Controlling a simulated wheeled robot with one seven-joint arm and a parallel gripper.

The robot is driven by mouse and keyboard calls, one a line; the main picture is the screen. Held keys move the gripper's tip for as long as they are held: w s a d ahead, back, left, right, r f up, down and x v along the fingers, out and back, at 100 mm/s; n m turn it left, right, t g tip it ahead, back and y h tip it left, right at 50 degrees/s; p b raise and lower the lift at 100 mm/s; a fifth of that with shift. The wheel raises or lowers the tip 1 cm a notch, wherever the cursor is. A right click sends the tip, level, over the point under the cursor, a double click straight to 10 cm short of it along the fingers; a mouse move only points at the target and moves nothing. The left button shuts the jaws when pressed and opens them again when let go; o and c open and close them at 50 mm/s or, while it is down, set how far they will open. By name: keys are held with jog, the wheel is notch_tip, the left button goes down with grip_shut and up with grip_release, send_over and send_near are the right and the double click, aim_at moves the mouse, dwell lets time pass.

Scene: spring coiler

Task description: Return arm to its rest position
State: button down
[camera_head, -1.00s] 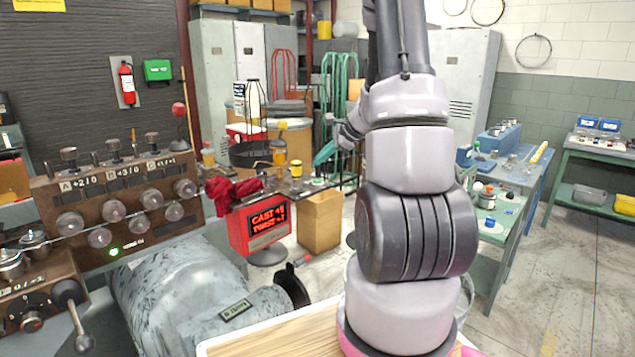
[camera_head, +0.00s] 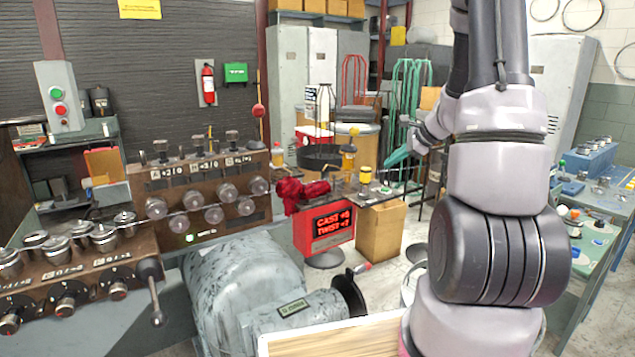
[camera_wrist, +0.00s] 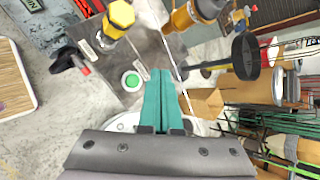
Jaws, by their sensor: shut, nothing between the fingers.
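My arm rises at the right of the head view, with its upper links leaving the top of the picture. My gripper (camera_head: 397,157) shows small at the left of the arm, its teal fingers pointing down and left over the far end of the bench. In the wrist view my gripper (camera_wrist: 161,78) has its two teal fingers side by side, shut and empty. Beyond the fingertips lie a grey bench top (camera_wrist: 150,55), a white disc with a green centre (camera_wrist: 132,80) and a yellow-capped item (camera_wrist: 120,15).
The coiler's brown panel (camera_head: 200,190) with knobs and its grey motor housing (camera_head: 245,290) stand at the left. A cardboard box (camera_head: 381,232) stands on the floor. A green side table (camera_head: 598,250) is at the right.

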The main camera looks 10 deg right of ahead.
jog(key=s+a+r+n+g, duration=0.1)
jog(key=s+a+r+n, duration=0.4)
jog(key=a+r, duration=0.35)
jog(key=s+a+r+n+h, duration=0.1)
jog(key=s+a+r+n, duration=0.1)
jog(key=s, duration=0.5)
jog(key=s+a+r+n+h, duration=0.1)
jog(key=s+a+r+n, duration=0.2)
jog(key=s+r+n, duration=0.2)
jog(key=s+a+r+n, duration=0.2)
jog(key=s+r+n, duration=0.1)
jog(key=s, duration=0.6)
jog(key=shift+a+r+n+h, duration=0.2)
jog(key=shift+a+n+h, duration=0.2)
jog(key=shift+n, duration=0.4)
